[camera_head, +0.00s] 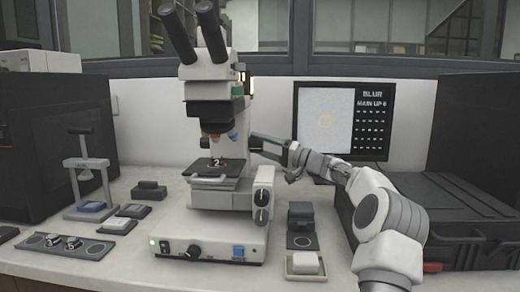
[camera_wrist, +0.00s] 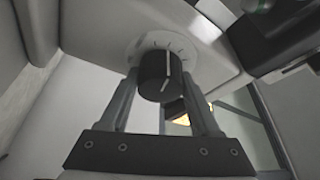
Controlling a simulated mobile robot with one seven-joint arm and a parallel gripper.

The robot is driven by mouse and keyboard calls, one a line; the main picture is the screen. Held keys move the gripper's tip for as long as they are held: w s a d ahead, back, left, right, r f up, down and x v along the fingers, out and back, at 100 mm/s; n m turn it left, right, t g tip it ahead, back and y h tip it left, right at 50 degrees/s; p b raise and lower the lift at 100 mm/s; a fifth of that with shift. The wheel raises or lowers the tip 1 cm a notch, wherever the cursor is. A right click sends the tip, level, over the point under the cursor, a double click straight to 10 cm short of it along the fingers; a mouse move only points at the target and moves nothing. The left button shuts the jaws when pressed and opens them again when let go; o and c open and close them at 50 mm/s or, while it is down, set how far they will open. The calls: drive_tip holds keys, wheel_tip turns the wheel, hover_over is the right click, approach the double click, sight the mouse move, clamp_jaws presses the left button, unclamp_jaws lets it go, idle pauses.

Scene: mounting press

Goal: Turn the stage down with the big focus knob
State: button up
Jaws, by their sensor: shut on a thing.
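The white microscope (camera_head: 208,90) stands on the bench with its dark stage (camera_head: 215,182) level in front of the column. In the wrist view a round black knob (camera_wrist: 161,84) with a white pointer line sits on a pale dial with tick marks. My gripper (camera_wrist: 160,78) is shut on this knob, one finger on each side. Dark knobs on a white block (camera_head: 264,194) show lower, right of the stage.
A monitor (camera_head: 342,120) behind my arm reads "BLUR" and "MAIN UP 6". A hand press (camera_head: 86,170) is at left, a white dish (camera_head: 304,265) at front right, and a black case (camera_head: 460,225) at far right.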

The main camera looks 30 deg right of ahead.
idle(0.4)
drive_tip(key=o, duration=1.4)
drive_tip(key=shift+r, duration=0.4)
drive_tip(key=r+p, duration=0.1)
drive_tip(key=r, duration=0.1)
drive_tip(key=r+p, duration=0.1)
drive_tip(key=r, duration=0.1)
drive_tip(key=shift+s+d+p, duration=0.25)
drive_tip(key=shift+d+p, duration=0.1)
drive_tip(key=shift+d, duration=0.05)
drive_tip(key=shift+s+d+r+p, duration=0.5)
drive_tip(key=shift+s+d+r, duration=0.5)
drive_tip(key=shift+s, duration=0.55)
drive_tip(key=shift+s+d+r+p, duration=0.45)
drive_tip(key=shift+s+d+r, duration=0.55)
drive_tip(key=shift+s, duration=0.6)
drive_tip(key=shift+s+d+r+p, duration=0.5)
drive_tip(key=shift+s+d+r, duration=0.3)
drive_tip(key=shift+s+r, duration=0.55)
drive_tip(key=shift+s+f, duration=0.15)
drive_tip(key=shift+f, duration=0.1)
drive_tip(key=shift+c, duration=0.2)
